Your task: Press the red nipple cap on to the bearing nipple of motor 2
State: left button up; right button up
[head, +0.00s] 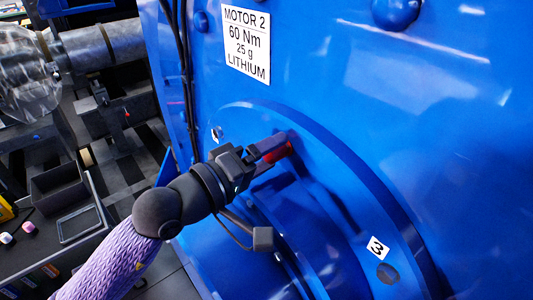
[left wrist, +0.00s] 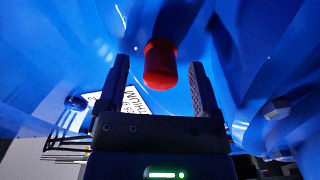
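The red nipple cap (left wrist: 160,66) stands against the blue housing of motor 2 (head: 340,100), and its red also shows between my fingers in the head view (head: 280,152). My left gripper (head: 274,147) is at the motor's round end cover. In the left wrist view its two fingers (left wrist: 160,84) are spread, one on each side of the cap, with a visible gap on both sides. The bearing nipple itself is not visible; I cannot tell how firmly the cap sits on it. My right gripper is not in view.
A white label (head: 246,42) reads motor 2, 60 Nm, 25 g, lithium. A small tag marked 3 (head: 377,248) is on the cover's lower right. Dark cables (head: 182,60) run down the motor's left side. A bench with dark trays (head: 60,190) stands at left.

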pick_arm(q)
jog(key=b+v, duration=0.3)
jog(key=v, duration=0.6)
jog(key=shift+s+a+f, duration=0.1)
jog(key=shift+a+f, duration=0.05)
jog(key=shift+f, duration=0.05)
jog(key=shift+s+a+r, duration=0.2)
jog(key=shift+s+a, duration=0.05)
